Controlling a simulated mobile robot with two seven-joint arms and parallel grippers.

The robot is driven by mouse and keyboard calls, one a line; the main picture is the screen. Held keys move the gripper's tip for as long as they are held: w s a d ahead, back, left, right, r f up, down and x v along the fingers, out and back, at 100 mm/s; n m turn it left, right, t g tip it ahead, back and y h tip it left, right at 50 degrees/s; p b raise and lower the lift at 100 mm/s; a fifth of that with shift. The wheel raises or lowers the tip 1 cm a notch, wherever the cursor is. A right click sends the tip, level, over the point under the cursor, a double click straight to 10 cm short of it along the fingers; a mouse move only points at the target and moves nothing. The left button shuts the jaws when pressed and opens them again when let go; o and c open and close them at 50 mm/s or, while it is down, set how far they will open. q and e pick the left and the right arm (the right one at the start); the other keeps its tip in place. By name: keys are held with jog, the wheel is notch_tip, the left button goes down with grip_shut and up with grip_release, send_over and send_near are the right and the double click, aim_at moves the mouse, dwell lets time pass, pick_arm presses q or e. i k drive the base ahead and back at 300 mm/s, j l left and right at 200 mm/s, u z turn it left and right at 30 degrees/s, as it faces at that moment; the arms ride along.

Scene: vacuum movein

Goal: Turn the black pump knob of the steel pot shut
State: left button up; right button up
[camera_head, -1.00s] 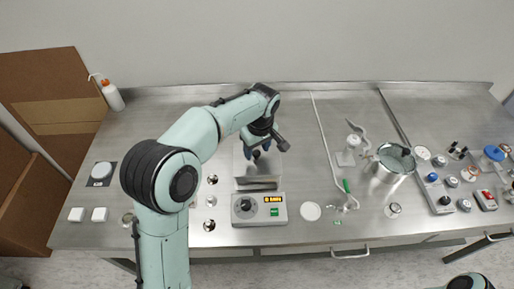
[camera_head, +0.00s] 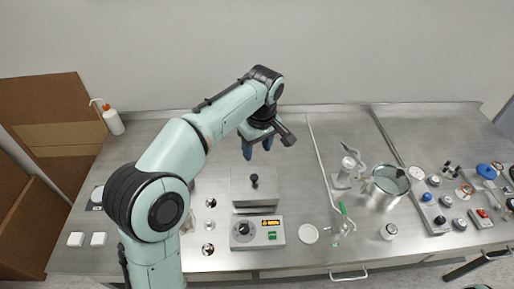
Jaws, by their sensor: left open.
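The steel pot (camera_head: 383,194) stands on the right half of the bench, with a clear or greenish round top. A hose and a small fitting (camera_head: 365,186) are at its left side. The black pump knob cannot be made out surely; a black knob (camera_head: 440,220) shows on a grey panel right of the pot. My left gripper (camera_head: 258,147) is open and empty, its blue fingers pointing down above the back of a grey box, well left of the pot.
The grey box (camera_head: 242,197) has a flat lid with a black knob (camera_head: 254,181), and a control unit (camera_head: 257,232) in front. A white-topped vessel (camera_head: 345,172) stands left of the pot. Tubes cross the bench. Several small parts crowd the right end.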

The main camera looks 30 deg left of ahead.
aim_at(440, 220)
jog(key=k, duration=1)
